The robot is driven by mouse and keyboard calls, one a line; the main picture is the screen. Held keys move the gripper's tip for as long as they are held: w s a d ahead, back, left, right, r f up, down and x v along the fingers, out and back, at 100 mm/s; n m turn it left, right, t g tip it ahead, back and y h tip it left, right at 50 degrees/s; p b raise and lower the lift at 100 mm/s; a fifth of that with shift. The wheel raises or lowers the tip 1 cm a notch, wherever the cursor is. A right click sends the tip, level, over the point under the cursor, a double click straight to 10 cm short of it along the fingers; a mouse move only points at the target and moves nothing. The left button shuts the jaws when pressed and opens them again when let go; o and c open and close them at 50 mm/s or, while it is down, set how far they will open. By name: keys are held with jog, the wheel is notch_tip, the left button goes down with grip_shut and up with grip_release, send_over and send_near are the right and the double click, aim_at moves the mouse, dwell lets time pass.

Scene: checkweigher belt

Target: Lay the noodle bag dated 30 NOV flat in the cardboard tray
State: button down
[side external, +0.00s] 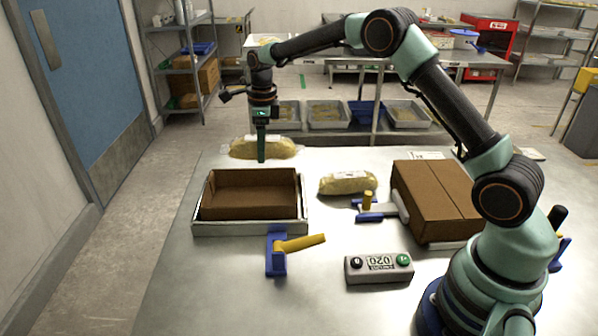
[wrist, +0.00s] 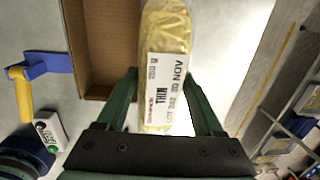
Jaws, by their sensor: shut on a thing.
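A noodle bag (wrist: 165,40) with pale yellow noodles and a white label lies lengthwise between my gripper's green fingers (wrist: 165,98) in the wrist view. Its label reads 30 NOV and THIN. In the side view this bag (side external: 282,149) is behind the cardboard tray, with my gripper (side external: 261,155) pointing down and shut on it. I cannot tell whether the bag touches the table. The open brown cardboard tray (side external: 250,212) sits in a pale metal frame (side external: 250,229) and looks empty. The tray's edge also shows in the wrist view (wrist: 107,85).
A second noodle bag (side external: 347,183) lies right of the tray, its date unreadable. A closed cardboard box (side external: 435,200) stands farther right. The front left of the table is clear.

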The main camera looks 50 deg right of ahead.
aim_at(249, 152)
jog(key=a, duration=0.2)
jog(key=a+f, duration=0.1)
jog(key=a, duration=0.1)
jog(key=shift+w+f, duration=0.15)
jog(key=shift+f, duration=1.4)
grip_release()
jog(key=shift+c, duration=0.6)
jog(key=shift+a, duration=0.15)
